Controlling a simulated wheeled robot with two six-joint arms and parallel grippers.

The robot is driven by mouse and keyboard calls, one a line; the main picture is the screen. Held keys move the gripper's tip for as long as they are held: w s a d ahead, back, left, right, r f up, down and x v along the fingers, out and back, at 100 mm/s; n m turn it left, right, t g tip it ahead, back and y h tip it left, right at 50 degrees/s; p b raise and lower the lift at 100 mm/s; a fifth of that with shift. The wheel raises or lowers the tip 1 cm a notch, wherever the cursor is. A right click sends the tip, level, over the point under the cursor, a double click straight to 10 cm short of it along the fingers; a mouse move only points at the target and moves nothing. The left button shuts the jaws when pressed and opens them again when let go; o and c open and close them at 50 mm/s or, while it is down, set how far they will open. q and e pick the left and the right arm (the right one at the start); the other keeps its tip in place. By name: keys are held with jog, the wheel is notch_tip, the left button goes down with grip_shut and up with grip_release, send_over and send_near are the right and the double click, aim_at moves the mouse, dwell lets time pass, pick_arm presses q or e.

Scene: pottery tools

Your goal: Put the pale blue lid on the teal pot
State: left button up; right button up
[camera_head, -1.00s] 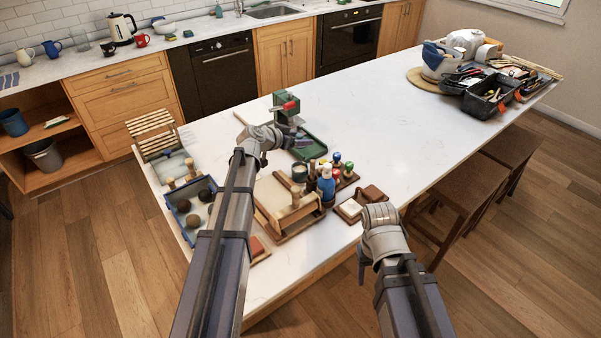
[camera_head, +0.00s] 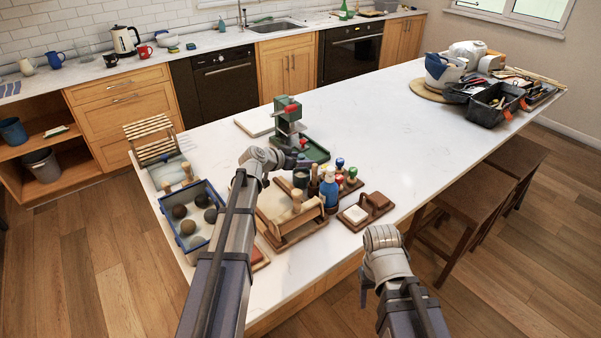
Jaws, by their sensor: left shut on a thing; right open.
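A small dark teal pot (camera_head: 301,178) stands among the tools on the near part of the white island, beside a blue bottle (camera_head: 328,188). My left gripper (camera_head: 282,163) is above the counter, just left of and behind the pot in the picture. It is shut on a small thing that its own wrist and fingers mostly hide. I cannot make out the pale blue lid anywhere for sure. My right gripper (camera_head: 366,292) is open and empty, low beyond the island's near edge, apart from everything.
A green press (camera_head: 290,125) stands behind the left gripper. A wooden board and tool caddy (camera_head: 290,225), small bottles and a blue tray with dark balls (camera_head: 180,230) crowd the near end. The island's middle (camera_head: 390,120) is clear.

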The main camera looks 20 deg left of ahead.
pick_arm(q)
jog(key=shift+f+b, duration=1.75)
jog(key=shift+f, duration=0.05)
jog(key=shift+f, duration=0.15)
jog(key=o, duration=1.3)
jog(key=shift+r, duration=0.3)
jog(key=shift+p+v, duration=2.9)
jog(key=shift+v, duration=3.05)
jog(key=shift+f, duration=0.1)
